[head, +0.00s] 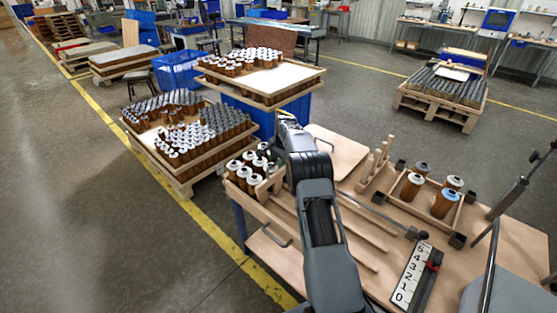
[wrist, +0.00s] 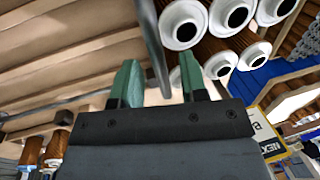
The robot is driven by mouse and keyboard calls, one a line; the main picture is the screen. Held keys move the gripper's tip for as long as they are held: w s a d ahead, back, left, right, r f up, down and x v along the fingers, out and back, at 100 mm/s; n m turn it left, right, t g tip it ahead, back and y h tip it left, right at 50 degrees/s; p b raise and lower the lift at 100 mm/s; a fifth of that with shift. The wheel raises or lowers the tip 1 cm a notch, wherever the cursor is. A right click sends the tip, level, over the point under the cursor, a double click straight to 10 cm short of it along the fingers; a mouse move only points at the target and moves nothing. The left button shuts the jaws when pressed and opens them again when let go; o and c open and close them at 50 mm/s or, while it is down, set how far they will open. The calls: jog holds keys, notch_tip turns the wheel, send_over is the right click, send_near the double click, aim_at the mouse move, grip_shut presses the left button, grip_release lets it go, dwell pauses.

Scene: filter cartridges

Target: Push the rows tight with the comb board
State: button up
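Brown filter cartridges with white ends and dark holes (head: 254,180) stand close together at the table's left end, left of my arm. Several show large at the top of the wrist view (wrist: 183,24). My gripper (wrist: 158,84) has two green fingers standing apart. A grey metal rod (wrist: 153,40) shows between them, with a gap to each finger; it looks like a handle. I cannot tell what it is fixed to. In the head view my own arm hides the fingers. I cannot clearly pick out the comb board; a wooden piece with upright prongs (head: 374,166) stands right of my arm.
A wooden tray (head: 405,208) with several cartridges stands on the table at right. A number strip (head: 410,274) lies near the front. Wooden slats (head: 345,238) lie beside my arm. Loaded pallets (head: 186,180) stand left. A yellow-edged sign (wrist: 266,133) is close to my gripper.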

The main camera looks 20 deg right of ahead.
notch_tip(320, 180, up, 14)
jog(key=s+d+b, duration=0.1)
jog(key=s, duration=0.1)
jog(key=shift+s+f, duration=0.2)
jog(key=shift+s, duration=0.05)
dwell(0.7)
notch_tip(320, 180, down, 5)
jog(key=s+n, duration=0.3)
jog(key=n, duration=0.1)
jog(key=s+a+r+n, duration=0.2)
jog(key=s+a, duration=0.3)
jog(key=s, duration=0.6)
jog(key=s+a+r+n+t, duration=0.1)
jog(key=s+a+r+n, duration=0.2)
jog(key=s+a, duration=0.3)
jog(key=s+a+r+n+t+h, duration=0.1)
jog(key=s+a+n, duration=0.3)
jog(key=s, duration=1.2)
jog(key=shift+a+r, duration=0.65)
jog(key=shift+r, duration=0.25)
